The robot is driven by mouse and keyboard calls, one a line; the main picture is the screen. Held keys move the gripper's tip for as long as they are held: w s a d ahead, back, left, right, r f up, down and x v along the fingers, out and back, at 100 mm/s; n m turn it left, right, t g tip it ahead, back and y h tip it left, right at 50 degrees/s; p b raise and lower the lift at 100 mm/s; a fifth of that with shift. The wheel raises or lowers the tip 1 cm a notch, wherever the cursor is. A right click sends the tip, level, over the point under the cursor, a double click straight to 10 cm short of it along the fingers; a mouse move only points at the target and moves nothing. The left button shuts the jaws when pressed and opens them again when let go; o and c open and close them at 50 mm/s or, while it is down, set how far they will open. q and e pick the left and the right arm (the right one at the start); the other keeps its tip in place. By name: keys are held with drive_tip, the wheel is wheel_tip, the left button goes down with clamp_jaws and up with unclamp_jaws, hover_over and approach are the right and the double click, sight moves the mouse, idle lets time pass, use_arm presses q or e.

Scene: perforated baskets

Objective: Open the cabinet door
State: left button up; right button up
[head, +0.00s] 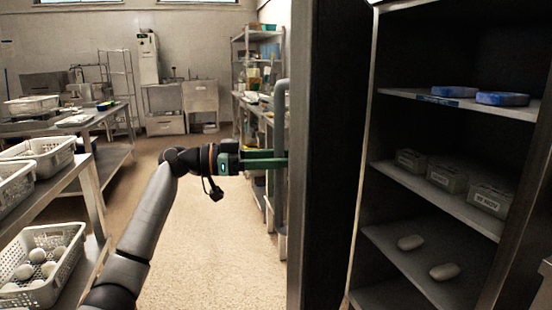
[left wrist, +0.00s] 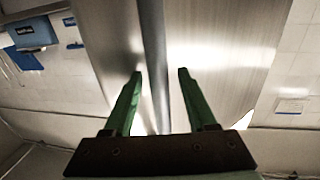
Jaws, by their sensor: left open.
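The cabinet (head: 374,140) stands on the right of the head view with its shelves exposed. Its dark door (head: 325,150) stands open, seen nearly edge-on. A vertical grey bar handle (head: 281,115) is on the door's left, outer face. My left gripper (head: 280,158) is at the handle, its green fingers pointing at the door. In the left wrist view, the open fingers (left wrist: 160,72) lie on either side of the handle bar (left wrist: 152,40), with gaps visible. The fingertips are partly hidden by the door in the head view. My right gripper is out of view.
Cabinet shelves hold blue packs (head: 502,99), grey boxes (head: 446,178) and pale oval items (head: 445,272). White perforated baskets (head: 40,155) sit on racks at left. A shelving unit (head: 240,70) stands behind the door. The floor (head: 215,250) between is clear.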

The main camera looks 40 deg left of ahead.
use_arm(q)
drive_tip(key=v, duration=1.2)
drive_tip(key=shift+a, duration=0.2)
drive_tip(key=shift+s, duration=0.15)
